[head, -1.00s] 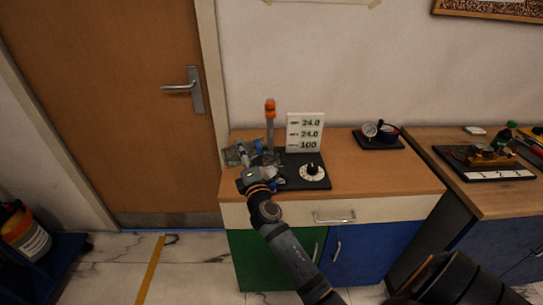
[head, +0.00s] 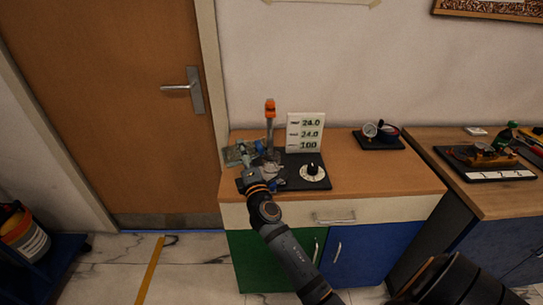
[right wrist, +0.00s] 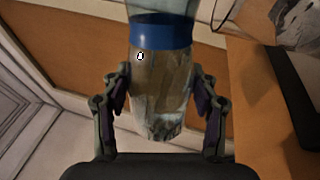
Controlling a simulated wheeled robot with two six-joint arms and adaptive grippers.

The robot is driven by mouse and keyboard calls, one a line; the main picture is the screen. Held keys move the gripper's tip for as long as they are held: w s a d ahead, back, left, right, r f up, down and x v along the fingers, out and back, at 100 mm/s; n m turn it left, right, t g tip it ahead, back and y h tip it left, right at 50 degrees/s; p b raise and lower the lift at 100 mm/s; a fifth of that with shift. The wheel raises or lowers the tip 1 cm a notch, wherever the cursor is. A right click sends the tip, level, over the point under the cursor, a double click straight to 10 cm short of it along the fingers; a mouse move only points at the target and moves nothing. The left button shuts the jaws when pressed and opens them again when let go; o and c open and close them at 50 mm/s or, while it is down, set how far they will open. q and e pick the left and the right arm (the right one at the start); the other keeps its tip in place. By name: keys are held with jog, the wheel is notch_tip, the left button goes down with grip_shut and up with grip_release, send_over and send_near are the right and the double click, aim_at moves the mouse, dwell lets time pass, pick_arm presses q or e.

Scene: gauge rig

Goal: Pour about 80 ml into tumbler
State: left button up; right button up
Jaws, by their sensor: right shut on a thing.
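My right gripper (head: 253,163) is over the left part of the wooden cabinet top, beside a black instrument base. In the right wrist view my right gripper (right wrist: 160,108) is shut on a clear container (right wrist: 160,85) with a blue band, one finger on each side. Its far end runs out of the top of that view. A small pale, clear-looking shape (head: 272,166) sits just right of the gripper in the head view; I cannot tell for sure whether it is the tumbler. The liquid level cannot be read. My left gripper is not in view.
A white panel (head: 306,133) with numbers stands behind a black base with a dial (head: 313,172). An orange-topped post (head: 270,125) rises close to the gripper. The cabinet top right of the dial is clear.

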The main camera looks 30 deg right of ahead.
jog(key=shift+r, duration=0.2)
dwell(0.3)
jog(key=p, duration=0.1)
jog(key=r+n+p, duration=0.1)
jog(key=p, duration=0.1)
jog(key=shift+w+a+r+n, duration=0.1)
jog(key=shift+a+r+n, duration=0.05)
jog(key=shift+a+n, duration=0.2)
notch_tip(320, 180, down, 2)
jog(key=shift+a+f+n+y+b, duration=0.2)
jog(key=shift+n+y+b, duration=0.35)
jog(key=shift+n, duration=0.7)
jog(key=shift+d+f+n+y, duration=0.2)
jog(key=shift+f+n+y, duration=0.15)
jog(key=shift+f+n, duration=0.55)
jog(key=shift+r, duration=0.2)
jog(key=shift+r, duration=0.1)
